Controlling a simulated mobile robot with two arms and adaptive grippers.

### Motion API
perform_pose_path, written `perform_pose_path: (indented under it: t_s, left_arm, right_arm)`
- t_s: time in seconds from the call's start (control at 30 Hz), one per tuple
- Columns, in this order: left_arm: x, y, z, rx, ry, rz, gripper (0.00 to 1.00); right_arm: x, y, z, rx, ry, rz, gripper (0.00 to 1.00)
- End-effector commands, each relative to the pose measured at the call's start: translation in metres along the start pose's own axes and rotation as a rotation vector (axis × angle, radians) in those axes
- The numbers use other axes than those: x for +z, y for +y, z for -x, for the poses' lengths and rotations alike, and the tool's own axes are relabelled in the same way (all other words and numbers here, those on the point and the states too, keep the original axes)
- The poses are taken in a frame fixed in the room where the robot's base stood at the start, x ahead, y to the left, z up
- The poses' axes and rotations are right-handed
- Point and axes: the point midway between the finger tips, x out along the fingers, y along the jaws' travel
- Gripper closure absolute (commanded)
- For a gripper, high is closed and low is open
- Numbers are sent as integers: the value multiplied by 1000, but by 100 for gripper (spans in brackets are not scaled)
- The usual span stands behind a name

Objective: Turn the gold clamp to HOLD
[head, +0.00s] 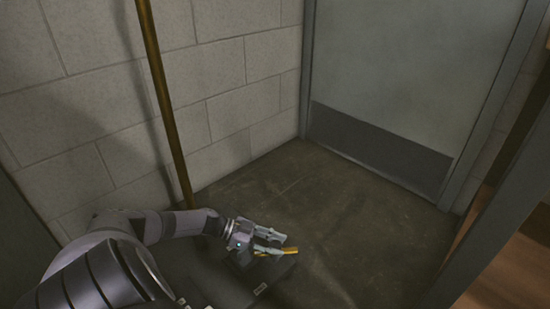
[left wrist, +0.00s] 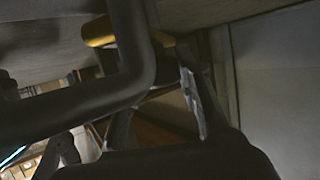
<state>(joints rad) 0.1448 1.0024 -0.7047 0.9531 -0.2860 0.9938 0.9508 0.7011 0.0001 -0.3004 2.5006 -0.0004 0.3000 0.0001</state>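The gold clamp (head: 289,251) shows in the head view as a short gold bar just above a dark flat base (head: 262,288) with a small label. My left gripper (head: 272,243) is at the clamp, its fingers overlapping the gold bar. Whether they are closed on it or only beside it is unclear. In the left wrist view a gold piece (left wrist: 101,41) shows at the upper left, partly hidden by a dark bent part in front. The label's text is too small to read. My right gripper is out of view.
A tall gold pole (head: 168,105) stands near the block wall (head: 240,60), behind my left arm. A grey door (head: 405,70) is at the back right. A grey frame post (head: 500,205) and wooden surfaces are at the right. Floor between the clamp and door is clear.

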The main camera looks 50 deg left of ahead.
Motion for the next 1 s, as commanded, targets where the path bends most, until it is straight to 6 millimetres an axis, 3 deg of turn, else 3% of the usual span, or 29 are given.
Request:
perform_pose_path:
  t_s: [0.3, 0.67, 1.0]
  left_arm:
    - [0, 0, 0, 0, 0, 0, 47]
    - [-3, 0, 1, 0, 0, -2, 47]
    - [-44, 0, 19, 1, -2, -4, 47]
  right_arm:
    - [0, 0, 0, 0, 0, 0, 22]
    - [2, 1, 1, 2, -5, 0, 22]
    - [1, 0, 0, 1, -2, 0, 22]
